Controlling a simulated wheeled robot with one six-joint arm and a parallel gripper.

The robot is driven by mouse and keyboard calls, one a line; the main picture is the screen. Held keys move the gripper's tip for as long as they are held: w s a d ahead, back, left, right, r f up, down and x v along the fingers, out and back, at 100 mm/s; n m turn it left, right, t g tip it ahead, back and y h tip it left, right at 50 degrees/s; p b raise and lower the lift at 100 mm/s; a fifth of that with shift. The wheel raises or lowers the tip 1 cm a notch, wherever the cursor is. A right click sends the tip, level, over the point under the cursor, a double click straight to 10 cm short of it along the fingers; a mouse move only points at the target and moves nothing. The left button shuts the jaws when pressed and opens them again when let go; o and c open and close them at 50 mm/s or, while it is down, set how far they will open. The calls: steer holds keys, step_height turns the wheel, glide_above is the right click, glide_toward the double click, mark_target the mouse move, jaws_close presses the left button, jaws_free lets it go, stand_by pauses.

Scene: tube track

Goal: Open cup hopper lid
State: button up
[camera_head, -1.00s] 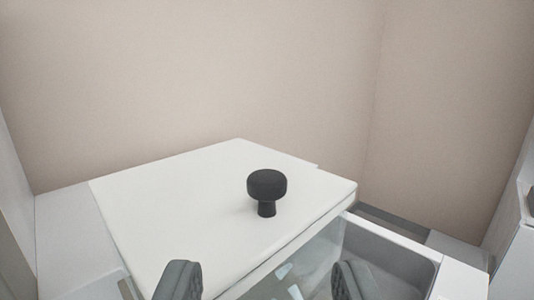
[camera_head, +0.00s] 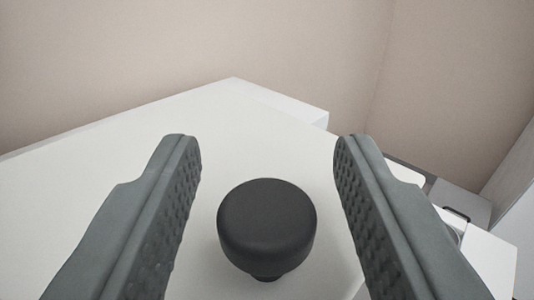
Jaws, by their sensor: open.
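The cup hopper lid (camera_head: 120,165) is a flat white panel that fills the middle and left of the view. A round black knob (camera_head: 267,228) on a short stem stands on it. My gripper (camera_head: 268,150) is open, with one grey, ridged finger on each side of the knob. Gaps show between the knob and both fingers, so neither appears to touch it. The lower part of the stem is hidden under the knob's head, and the fingers cover parts of the lid.
Beige walls (camera_head: 200,50) rise behind the lid. White and grey surfaces (camera_head: 462,205) with a small dark handle-like part lie to the right, beyond the right finger. The space above the lid is clear.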

jaws_close()
steer(key=shift+r, duration=0.15)
